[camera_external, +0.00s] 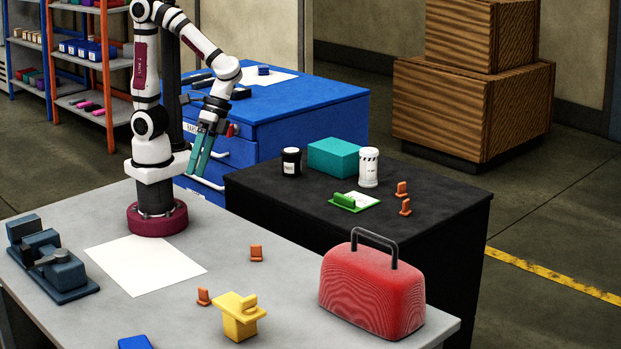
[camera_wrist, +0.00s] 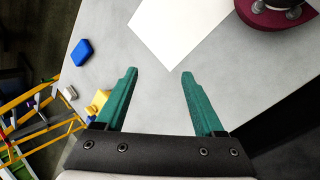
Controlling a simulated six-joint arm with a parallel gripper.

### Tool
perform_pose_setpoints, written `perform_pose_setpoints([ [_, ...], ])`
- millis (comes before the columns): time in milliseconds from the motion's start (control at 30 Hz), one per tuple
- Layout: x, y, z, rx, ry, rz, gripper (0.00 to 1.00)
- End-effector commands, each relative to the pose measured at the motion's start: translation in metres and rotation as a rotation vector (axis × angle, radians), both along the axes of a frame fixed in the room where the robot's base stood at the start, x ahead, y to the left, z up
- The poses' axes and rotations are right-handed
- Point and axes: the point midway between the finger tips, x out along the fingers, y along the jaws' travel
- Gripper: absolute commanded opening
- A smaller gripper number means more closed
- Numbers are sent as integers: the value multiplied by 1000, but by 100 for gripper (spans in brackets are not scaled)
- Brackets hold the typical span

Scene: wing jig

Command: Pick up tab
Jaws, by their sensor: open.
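The name tab fits several small orange pieces; which one is meant I cannot tell. In the external view, one orange piece (camera_external: 256,253) stands on the grey table and another orange piece (camera_external: 204,297) stands nearer the front, beside a yellow block (camera_external: 240,318). Two more, an upper orange piece (camera_external: 402,189) and a lower orange piece (camera_external: 405,208), are on the black table. My gripper (camera_external: 198,168), with teal fingers, hangs in the air, apart from all of them. In the wrist view my gripper (camera_wrist: 160,74) is open and empty; no orange piece shows there.
A red case (camera_external: 372,290) stands at the grey table's right end. A dark blue vise-like fixture (camera_external: 50,262) is at its left. A white sheet (camera_external: 146,264) lies flat between. The black table (camera_external: 275,185) holds a teal box (camera_external: 334,157), two jars and a green piece (camera_external: 346,201).

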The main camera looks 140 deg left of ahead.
Motion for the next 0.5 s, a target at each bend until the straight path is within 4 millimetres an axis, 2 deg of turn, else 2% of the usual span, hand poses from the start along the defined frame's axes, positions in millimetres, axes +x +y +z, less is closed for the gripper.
perform_pose_setpoints([
  [33, 48, 23, -5, -177, 43, 347, 70],
  [67, 80, 47, -7, -296, 60, 581, 70],
  [100, 118, 92, -14, -459, 76, 889, 70],
  [133, 139, 134, -21, -579, 83, 1111, 70],
  [167, 152, 175, -29, -690, 86, 1305, 70],
  [200, 160, 228, -42, -822, 84, 1529, 70],
  [267, 155, 296, -62, -992, 73, 1797, 70],
  [300, 147, 332, -74, -1085, 62, 1933, 70],
  [400, 124, 389, -97, -1245, 33, 2151, 70],
  [500, 118, 410, -108, -1309, 20, 2229, 70],
])
